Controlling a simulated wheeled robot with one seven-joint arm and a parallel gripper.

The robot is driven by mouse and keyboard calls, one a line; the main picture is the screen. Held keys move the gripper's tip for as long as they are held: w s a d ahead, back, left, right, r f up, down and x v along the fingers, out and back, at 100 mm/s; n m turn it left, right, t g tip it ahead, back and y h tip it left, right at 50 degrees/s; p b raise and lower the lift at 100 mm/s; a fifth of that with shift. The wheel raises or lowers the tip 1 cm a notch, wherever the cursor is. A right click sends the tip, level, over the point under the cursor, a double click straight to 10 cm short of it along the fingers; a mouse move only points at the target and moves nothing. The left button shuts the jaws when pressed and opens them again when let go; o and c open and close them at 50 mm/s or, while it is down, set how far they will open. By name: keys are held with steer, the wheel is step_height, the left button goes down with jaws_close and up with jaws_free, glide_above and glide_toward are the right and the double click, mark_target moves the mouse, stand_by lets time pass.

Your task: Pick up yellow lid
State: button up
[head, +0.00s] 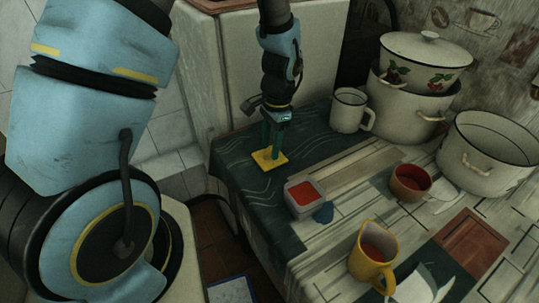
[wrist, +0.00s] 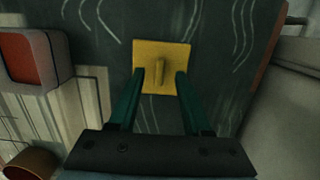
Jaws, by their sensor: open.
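The yellow lid (head: 269,160) is a flat square with a small raised handle. It lies on the dark patterned cloth near the table's left edge. In the wrist view the lid (wrist: 178,55) is just past my fingertips. My gripper (head: 272,148) points down at the lid from above. Its two green fingers (wrist: 160,80) are open, one on each side of the handle. I cannot tell whether the fingertips touch the lid.
A square container with red inside (head: 302,196) stands right of the lid, with a blue piece (head: 323,213) beside it. A white mug (head: 349,110), enamel pots (head: 410,105), a red-brown bowl (head: 410,182) and a yellow mug (head: 370,262) stand further right. Dark cloth around the lid is clear.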

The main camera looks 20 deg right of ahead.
steer(key=shift+f, duration=0.5)
jaws_close()
